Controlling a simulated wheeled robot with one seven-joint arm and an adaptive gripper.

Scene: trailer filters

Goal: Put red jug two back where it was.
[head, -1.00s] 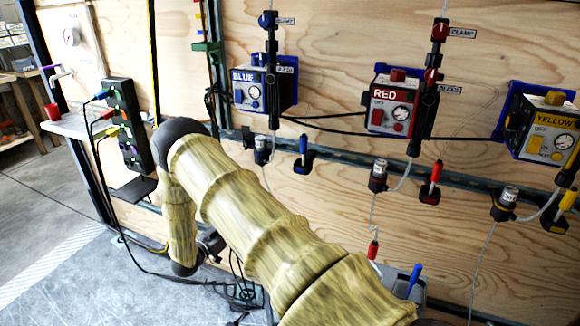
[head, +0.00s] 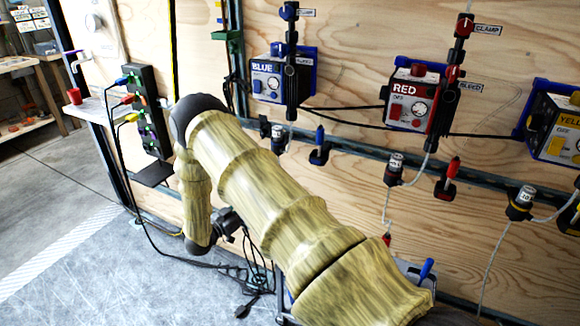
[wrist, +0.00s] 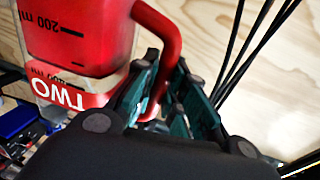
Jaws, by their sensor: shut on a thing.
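Red jug two (wrist: 78,35) fills the upper left of the wrist view. In the head view my wooden-patterned arm covers the middle, and I cannot make out the jug in my gripper there.
A pale shelf (head: 97,110) at the left bears a small red cup (head: 74,96). Beside it hangs a black power strip (head: 147,110) with cables trailing to the floor. The plywood wall carries a blue pump box (head: 268,80), a red one (head: 408,107) and a yellow one (head: 563,130). Grey floor lies open at lower left.

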